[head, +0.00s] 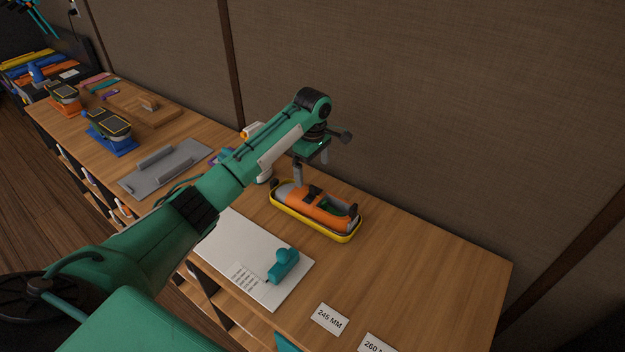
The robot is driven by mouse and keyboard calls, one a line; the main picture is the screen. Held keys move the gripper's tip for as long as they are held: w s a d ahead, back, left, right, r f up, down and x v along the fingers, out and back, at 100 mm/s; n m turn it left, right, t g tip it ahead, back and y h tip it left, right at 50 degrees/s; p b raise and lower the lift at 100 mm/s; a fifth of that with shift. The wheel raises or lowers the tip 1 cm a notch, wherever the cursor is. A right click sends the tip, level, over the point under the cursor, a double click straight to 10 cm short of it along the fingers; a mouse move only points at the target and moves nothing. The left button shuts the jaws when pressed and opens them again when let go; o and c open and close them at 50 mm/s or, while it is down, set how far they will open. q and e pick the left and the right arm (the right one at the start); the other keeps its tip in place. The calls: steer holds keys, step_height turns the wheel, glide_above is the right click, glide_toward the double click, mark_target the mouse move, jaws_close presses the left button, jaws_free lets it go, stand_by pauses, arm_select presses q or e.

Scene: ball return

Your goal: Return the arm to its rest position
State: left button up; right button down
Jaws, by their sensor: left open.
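My left arm (225,180) comes in from the lower left and reaches over the wooden bench. My left gripper (311,168) hangs from its end, jaws pointing down and apart, with nothing seen between them. It is above the back left part of an orange and grey shoe-like object (322,211), which lies in a yellow-rimmed tray (343,238). I cannot tell whether a fingertip touches that object. My right gripper is not in view.
A white sheet with a teal tool (283,264) lies in front of the tray. Labels reading 245 MM (329,319) and 260 are near the front edge. A grey plate (166,167) and blue (112,143) and orange stands are left. A wall backs the bench; its right end is clear.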

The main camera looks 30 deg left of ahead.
arm_select(q)
steer(key=shift+r, duration=0.35)
